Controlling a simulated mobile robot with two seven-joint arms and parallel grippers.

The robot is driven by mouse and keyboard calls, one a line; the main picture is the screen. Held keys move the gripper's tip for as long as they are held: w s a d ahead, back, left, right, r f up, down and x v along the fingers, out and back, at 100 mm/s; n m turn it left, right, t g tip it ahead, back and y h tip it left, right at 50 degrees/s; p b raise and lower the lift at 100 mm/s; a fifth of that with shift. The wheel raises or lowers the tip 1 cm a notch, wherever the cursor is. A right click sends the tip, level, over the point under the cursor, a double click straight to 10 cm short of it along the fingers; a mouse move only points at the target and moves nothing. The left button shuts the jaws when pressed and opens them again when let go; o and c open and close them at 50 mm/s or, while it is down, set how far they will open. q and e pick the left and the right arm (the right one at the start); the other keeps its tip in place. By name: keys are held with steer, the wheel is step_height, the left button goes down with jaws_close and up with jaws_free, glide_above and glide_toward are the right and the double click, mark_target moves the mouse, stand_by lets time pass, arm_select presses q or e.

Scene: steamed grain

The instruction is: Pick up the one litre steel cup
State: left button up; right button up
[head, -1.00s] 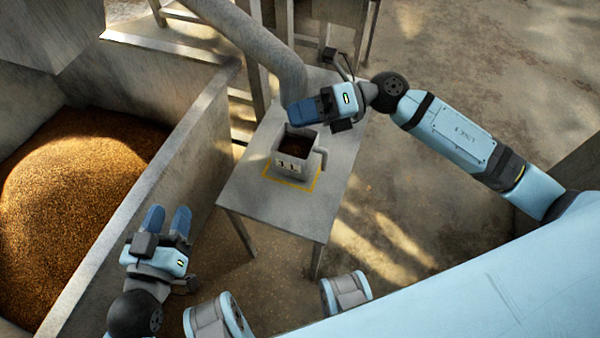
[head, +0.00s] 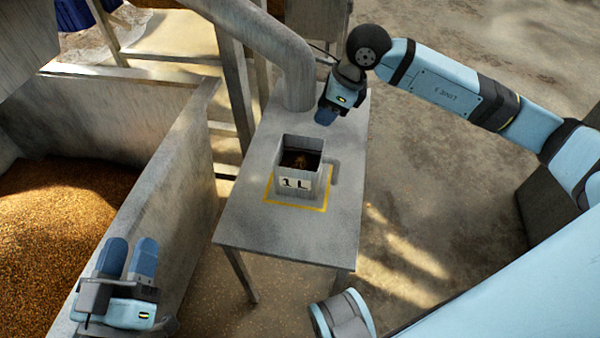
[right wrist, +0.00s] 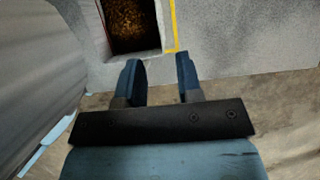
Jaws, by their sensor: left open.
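The one litre steel cup (head: 299,170) is a square grey cup marked "1 L", standing upright on the small metal table inside a yellow outline. Some brown grain shows in it. A handle (head: 333,172) is on its right side. In the right wrist view the cup (right wrist: 160,47) shows at the top, just beyond the fingertips. My right gripper (head: 325,117) is behind and above the cup, apart from it; the right wrist view shows its fingers (right wrist: 160,72) open and empty. My left gripper (head: 129,250) is open and empty, over the wall of the grain bin.
The metal table (head: 290,229) is clear around the cup. A thick grey pipe (head: 297,75) comes down at the table's back left, close to my right gripper. The walled bin (head: 172,187) of brown grain (head: 50,230) lies left.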

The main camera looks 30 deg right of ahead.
mark_target(307, 137)
steer(key=b+x, duration=0.2)
steer(key=x, duration=0.8)
steer(key=shift+b, duration=0.35)
arm_select(q)
step_height(307, 137, down, 5)
steer(key=shift+w+d+r+g, duration=0.1)
steer(key=shift+d+r+g, duration=0.1)
steer(key=shift+g, duration=0.8)
arm_select(e)
jaws_close()
steer(key=shift+r, duration=0.1)
